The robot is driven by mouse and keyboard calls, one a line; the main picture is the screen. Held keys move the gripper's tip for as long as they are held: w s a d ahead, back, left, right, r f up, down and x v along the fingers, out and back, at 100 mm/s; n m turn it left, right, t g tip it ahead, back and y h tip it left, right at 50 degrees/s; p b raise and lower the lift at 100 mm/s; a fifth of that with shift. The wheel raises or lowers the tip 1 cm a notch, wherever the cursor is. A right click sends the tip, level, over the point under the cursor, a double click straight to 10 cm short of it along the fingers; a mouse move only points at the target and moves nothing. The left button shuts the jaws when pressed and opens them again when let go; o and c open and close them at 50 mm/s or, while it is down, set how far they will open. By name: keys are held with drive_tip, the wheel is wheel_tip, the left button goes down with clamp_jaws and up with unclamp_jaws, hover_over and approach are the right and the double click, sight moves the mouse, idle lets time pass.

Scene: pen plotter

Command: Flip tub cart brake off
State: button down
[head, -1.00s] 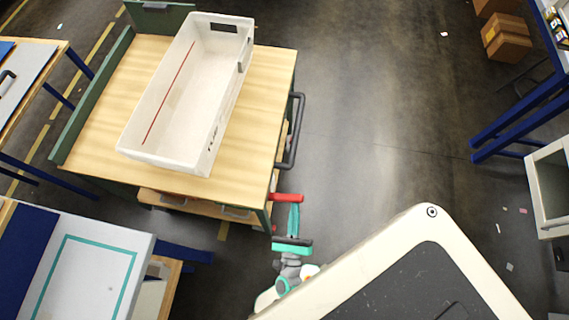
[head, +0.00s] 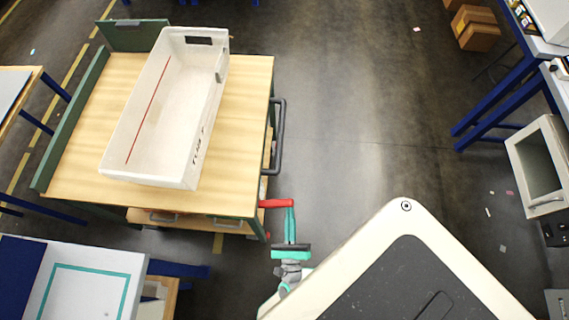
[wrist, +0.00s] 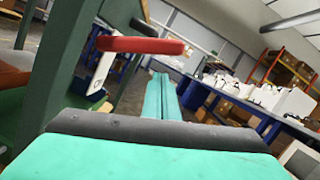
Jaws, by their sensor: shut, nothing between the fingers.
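The tub cart (head: 235,140) stands at left with a wooden top and green frame. A long white tub (head: 190,185) sits on its top. The red brake lever (head: 275,204) sticks out to the right from the cart's near right corner. It also shows in the wrist view, as a red bar (wrist: 140,45) on a pale arm beside the green post. My gripper (head: 290,208) has teal fingers pressed together, with nothing between them. The fingertips (wrist: 161,76) are by the lever's outer end. I cannot tell whether they touch it.
A black handle (head: 280,137) is on the cart's right side, beyond the lever. A white-topped table (head: 105,260) stands at near left. A blue-legged bench (head: 490,90) and a grey cabinet (head: 540,165) are at right. The floor between cart and bench is mostly open.

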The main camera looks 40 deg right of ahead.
drive_tip(key=d+f+v, duration=0.1)
drive_tip(key=v, duration=0.9)
drive_tip(key=shift+s, duration=0.45)
drive_tip(key=shift+w+a, duration=0.1)
